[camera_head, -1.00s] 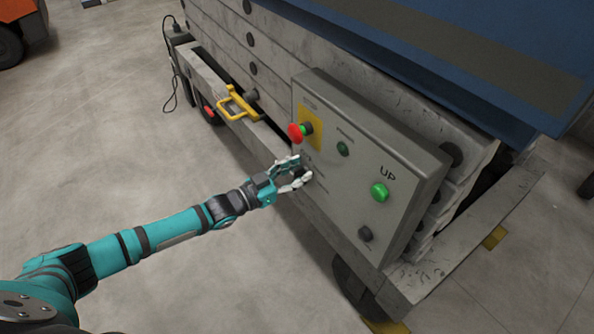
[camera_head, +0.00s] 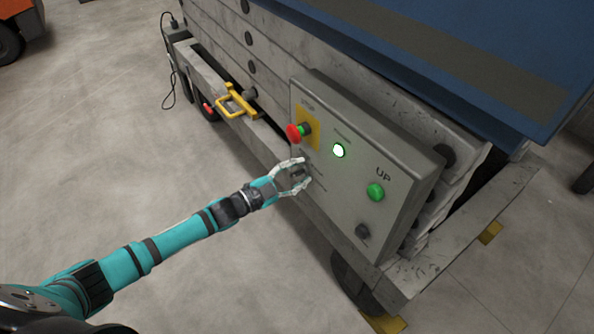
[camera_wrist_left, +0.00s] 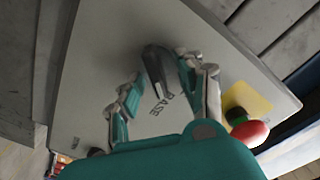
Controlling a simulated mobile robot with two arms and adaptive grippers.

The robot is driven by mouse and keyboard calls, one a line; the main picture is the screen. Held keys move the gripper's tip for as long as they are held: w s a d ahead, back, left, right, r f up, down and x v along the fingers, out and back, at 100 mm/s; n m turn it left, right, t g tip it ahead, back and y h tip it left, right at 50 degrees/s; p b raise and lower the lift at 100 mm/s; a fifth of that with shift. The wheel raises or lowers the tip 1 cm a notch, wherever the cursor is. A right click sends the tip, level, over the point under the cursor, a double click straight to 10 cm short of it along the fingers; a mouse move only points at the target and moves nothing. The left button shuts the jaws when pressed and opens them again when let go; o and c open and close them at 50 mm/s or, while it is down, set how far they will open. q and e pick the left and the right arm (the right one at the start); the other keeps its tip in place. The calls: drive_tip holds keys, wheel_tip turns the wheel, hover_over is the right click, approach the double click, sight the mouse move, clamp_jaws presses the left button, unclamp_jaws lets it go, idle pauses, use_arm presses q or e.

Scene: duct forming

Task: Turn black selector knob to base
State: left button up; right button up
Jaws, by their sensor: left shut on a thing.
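The grey control panel (camera_head: 345,190) is on the side of the lift. The black selector knob (camera_wrist_left: 157,66) shows in the left wrist view, and its lower end points toward the word BASE printed on the panel. In the head view my fingers mostly hide the knob. My left gripper (camera_head: 300,178) is at the panel's left edge, below the red button. It is shut on the knob, with its fingers (camera_wrist_left: 160,92) on either side of it in the left wrist view. My right gripper is not in view.
A red stop button (camera_head: 294,133) sticks out just above my left gripper. A lit lamp (camera_head: 338,150), a green UP button (camera_head: 376,192) and a dark button (camera_head: 362,231) are on the panel. A yellow handle (camera_head: 237,103) stands out to the left.

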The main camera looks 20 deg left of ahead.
use_arm(q)
drive_tip(key=shift+s+f+m, duration=0.1)
drive_tip(key=shift+f+m, duration=0.05)
drive_tip(key=shift+m, duration=0.35)
drive_tip(key=o, duration=1.1)
drive_tip(key=v, duration=1.2)
